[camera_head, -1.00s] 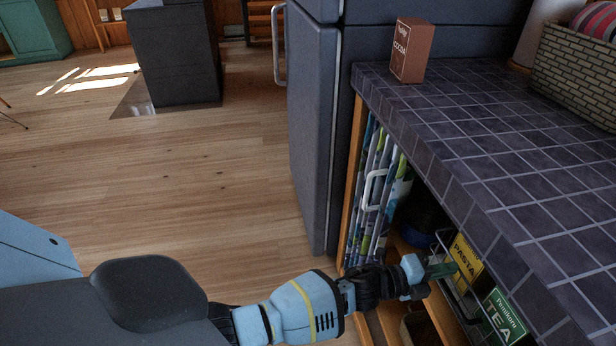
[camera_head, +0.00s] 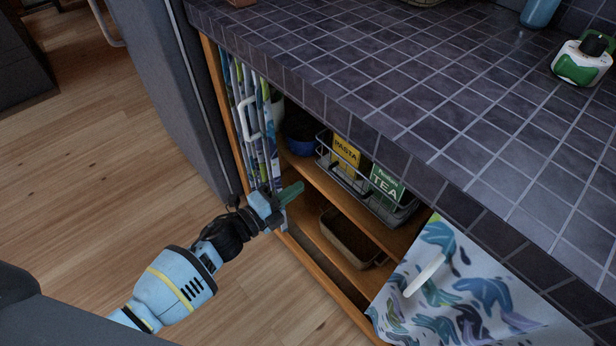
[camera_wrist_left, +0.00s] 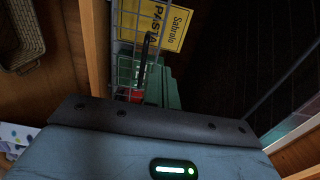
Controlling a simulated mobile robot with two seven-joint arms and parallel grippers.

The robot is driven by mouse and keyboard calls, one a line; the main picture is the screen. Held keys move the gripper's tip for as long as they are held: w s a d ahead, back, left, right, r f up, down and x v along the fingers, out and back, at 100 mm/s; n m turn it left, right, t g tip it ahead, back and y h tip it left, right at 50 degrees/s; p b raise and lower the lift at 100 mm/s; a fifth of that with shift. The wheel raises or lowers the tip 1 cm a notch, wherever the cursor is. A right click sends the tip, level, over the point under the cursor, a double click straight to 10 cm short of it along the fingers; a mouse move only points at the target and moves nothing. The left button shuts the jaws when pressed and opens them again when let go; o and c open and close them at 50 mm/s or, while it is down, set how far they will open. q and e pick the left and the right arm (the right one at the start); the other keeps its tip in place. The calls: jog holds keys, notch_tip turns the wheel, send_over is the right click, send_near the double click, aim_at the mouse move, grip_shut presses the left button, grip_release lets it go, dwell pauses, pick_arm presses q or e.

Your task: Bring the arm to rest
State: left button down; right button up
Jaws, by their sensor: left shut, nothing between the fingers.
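My left gripper (camera_head: 287,195) reaches in from the left, in front of the open cabinet under the counter. Its fingers are shut and hold nothing. In the left wrist view the green fingers (camera_wrist_left: 160,90) point toward a wire basket (camera_wrist_left: 126,70) and a yellow pasta box (camera_wrist_left: 160,22). In the head view the wire basket (camera_head: 346,183) stands on the upper shelf, with the pasta box (camera_head: 346,154) and a green tea box (camera_head: 387,184) in it. The gripper is apart from the boxes. My right gripper is not in view.
A patterned curtain with a white handle (camera_head: 249,120) hangs at the cabinet's left; another patterned panel (camera_head: 450,290) is at the right. A wicker basket (camera_head: 350,238) sits on the lower shelf, a blue bowl (camera_head: 299,140) above. The tiled counter (camera_head: 400,90) overhangs. Floor at left is clear.

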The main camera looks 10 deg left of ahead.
pick_arm(q)
jog(key=shift+s+a, duration=0.45)
jog(key=shift+s, duration=0.1)
